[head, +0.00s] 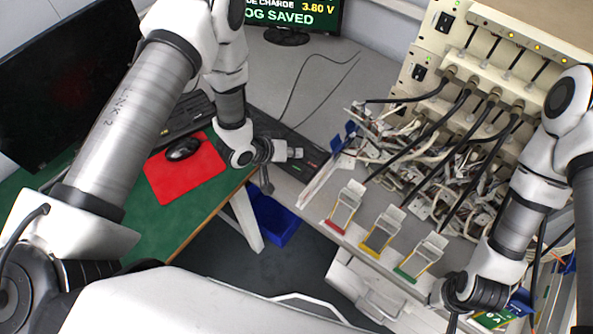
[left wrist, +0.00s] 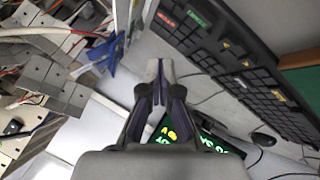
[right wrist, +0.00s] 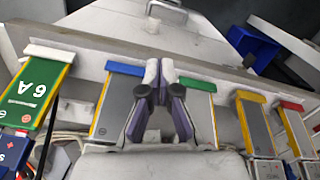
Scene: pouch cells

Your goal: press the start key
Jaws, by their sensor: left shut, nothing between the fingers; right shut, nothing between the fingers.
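A black key panel (left wrist: 235,70) lies on the grey desk; its dark strip shows in the head view (head: 272,128). At its end are a green-marked key (left wrist: 196,18) and a red-marked key (left wrist: 167,19); the lettering is too small to read surely. My left gripper (head: 297,153) is shut and empty, over the panel's right end in the head view. In the left wrist view its fingertips (left wrist: 158,68) appear beside the panel's edge, apart from the green key. My right gripper (right wrist: 167,70) is shut and empty, near the pouch cells.
A monitor (head: 290,14) reads "LOG SAVED" and 3.80 V. Cells with red (head: 335,226), yellow (head: 372,249) and green (head: 405,273) ends stand along the rack. A blue clip (head: 343,136) and many cables are right of my left gripper. A blue bin (head: 275,220) is below.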

